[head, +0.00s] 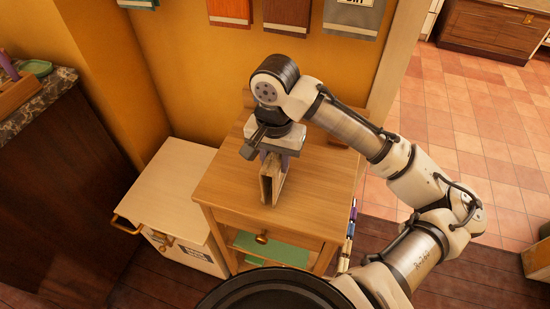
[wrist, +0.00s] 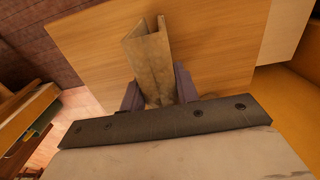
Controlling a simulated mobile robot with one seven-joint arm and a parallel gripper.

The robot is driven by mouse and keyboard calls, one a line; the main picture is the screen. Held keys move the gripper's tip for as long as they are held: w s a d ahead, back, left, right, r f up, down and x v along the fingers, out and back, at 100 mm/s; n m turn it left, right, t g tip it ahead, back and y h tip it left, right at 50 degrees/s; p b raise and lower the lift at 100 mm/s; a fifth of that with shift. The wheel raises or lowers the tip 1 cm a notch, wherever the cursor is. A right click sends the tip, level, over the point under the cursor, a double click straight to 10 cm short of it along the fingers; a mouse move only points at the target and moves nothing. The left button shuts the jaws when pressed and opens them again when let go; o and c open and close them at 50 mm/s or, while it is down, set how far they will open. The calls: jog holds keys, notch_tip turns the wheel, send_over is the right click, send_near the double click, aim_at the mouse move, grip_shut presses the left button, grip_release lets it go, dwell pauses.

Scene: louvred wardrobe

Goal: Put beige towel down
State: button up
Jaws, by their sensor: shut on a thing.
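The beige towel (head: 272,182) is a folded, upright piece on or just above the wooden top of a small side table (head: 222,184). My gripper (head: 274,158) points down over this table and is shut on the towel. In the wrist view the towel (wrist: 150,62) stands out between the two purple-grey fingers (wrist: 157,92), with its folded end open in a V shape. The table top (wrist: 215,50) lies behind it. I cannot tell whether the towel's lower edge touches the wood.
A low white cabinet (head: 165,185) stands left of the table. A dark counter (head: 50,190) is at the left. The table top in front of and left of the towel is clear. Tiled floor lies to the right.

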jog(key=shift+f, duration=0.2)
jog(key=o, duration=1.1)
jog(key=shift+r, duration=0.2)
notch_tip(320, 180, up, 11)
jog(key=shift+r, duration=0.55)
jog(key=shift+a, duration=0.1)
